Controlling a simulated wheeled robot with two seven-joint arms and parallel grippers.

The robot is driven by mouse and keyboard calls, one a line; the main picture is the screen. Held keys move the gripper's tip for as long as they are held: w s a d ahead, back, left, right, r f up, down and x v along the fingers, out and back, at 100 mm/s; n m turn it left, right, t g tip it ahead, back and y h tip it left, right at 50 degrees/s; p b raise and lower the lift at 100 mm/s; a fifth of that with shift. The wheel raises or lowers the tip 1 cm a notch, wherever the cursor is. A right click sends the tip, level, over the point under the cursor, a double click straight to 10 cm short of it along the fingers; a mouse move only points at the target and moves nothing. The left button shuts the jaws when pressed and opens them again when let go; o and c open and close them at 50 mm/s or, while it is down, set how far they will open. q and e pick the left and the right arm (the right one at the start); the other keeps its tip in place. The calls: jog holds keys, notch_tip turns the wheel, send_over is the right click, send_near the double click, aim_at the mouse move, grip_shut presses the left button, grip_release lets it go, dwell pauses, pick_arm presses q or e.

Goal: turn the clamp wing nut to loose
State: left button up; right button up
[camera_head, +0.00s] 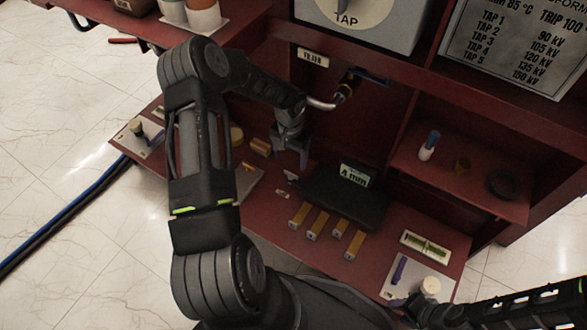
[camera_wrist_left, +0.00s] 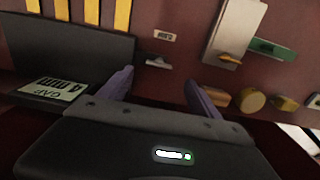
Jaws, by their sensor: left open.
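A small grey winged piece (camera_wrist_left: 158,61), which looks like the wing nut, sits on the red shelf beside a small white label (camera_wrist_left: 165,37). In the head view it (camera_head: 291,176) is small, just below my left gripper (camera_head: 304,168). I cannot read whether it is tight or loose. My left gripper points down over the shelf, fingers apart and empty. In the left wrist view its fingers (camera_wrist_left: 160,88) stand either side of the winged piece's line, apart from it. My right gripper (camera_head: 402,306) is low at the right, dark and partly cut off; its jaws are unclear.
A black block with a "4 mm" label (camera_head: 356,175) stands right of my left gripper. Several yellow bars (camera_head: 318,225) lie in front of it. A grey plate with an orange piece (camera_wrist_left: 235,30) lies to the other side. A bent pipe (camera_head: 323,104) is behind.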

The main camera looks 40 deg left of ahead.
aim_at(291, 176)
pick_arm(q)
jog(key=shift+f, duration=0.15)
notch_tip(291, 176, down, 8)
jog(key=b, duration=0.2)
jog(key=shift+b, duration=0.4)
jog(key=shift+r, duration=0.2)
jog(key=shift+c, duration=0.5)
jog(key=c, duration=1.3)
